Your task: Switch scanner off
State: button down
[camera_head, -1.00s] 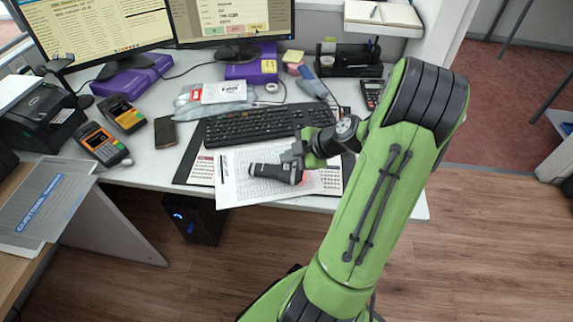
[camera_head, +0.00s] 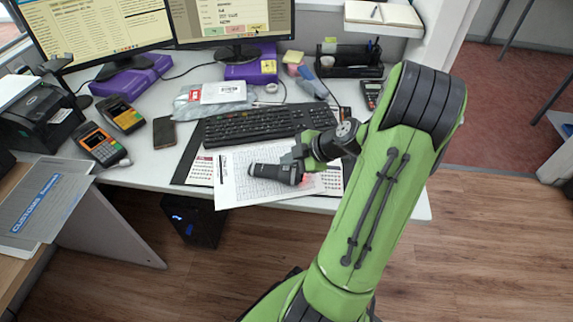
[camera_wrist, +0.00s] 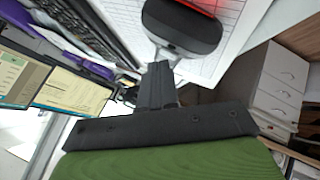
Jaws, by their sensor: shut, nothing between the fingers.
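The scanner (camera_head: 274,173) is a dark handheld unit lying over a printed sheet (camera_head: 237,188) at the front edge of the counter. A red glow shows at its right end, so its light is on. In the wrist view the scanner (camera_wrist: 183,24) is a dark rounded head at the top with a red glow over the paper. My gripper (camera_head: 297,157) is just above and behind the scanner's right part. In the wrist view its fingers (camera_wrist: 160,72) are closed together, with tips close to the scanner. Whether they touch it, I cannot tell. A switch is not discernible.
A black keyboard (camera_head: 255,125) lies just behind. Card terminals (camera_head: 99,144), a phone (camera_head: 164,132) and a printer (camera_head: 40,118) stand to the left. A bagged parcel (camera_head: 214,95) and a black organizer (camera_head: 348,62) are farther back. Open floor lies in front.

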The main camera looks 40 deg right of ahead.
aim_at(289, 168)
jog(key=shift+f, duration=0.25)
jog(key=shift+r+p, duration=0.4)
jog(key=shift+r, duration=0.55)
notch_tip(289, 168, up, 6)
jog(key=p, duration=0.3)
jog(key=shift+a, duration=0.1)
